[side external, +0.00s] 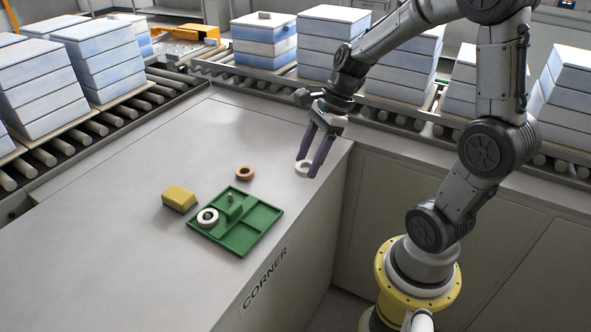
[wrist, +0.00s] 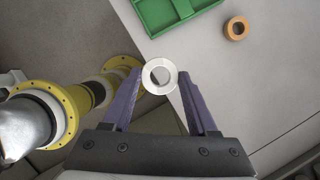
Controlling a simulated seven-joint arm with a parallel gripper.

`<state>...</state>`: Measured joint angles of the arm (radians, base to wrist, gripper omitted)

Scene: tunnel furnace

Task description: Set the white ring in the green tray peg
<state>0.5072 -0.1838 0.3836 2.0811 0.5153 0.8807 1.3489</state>
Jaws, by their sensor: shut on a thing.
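My gripper (side external: 312,166) is shut on a white ring (side external: 298,168), held at the fingertips above the table's right edge. In the wrist view the ring (wrist: 160,64) sits between the two purple fingers, its flat face toward the camera. The green tray (side external: 262,216) lies on the table to the left of and nearer than my gripper. A small peg (side external: 232,197) seems to stand in its back part, near a raised green block. Another white ring (side external: 201,218) with a dark centre sits in the tray's left compartment. The tray's edge (wrist: 180,23) shows at the top of the wrist view.
An orange-brown ring (side external: 245,174) lies on the table behind the tray, and a yellow block (side external: 179,198) lies to its left. Roller conveyors (side external: 150,98) with stacked blue-white boxes (side external: 102,60) run along the back and left. The table between ring and tray is mostly clear.

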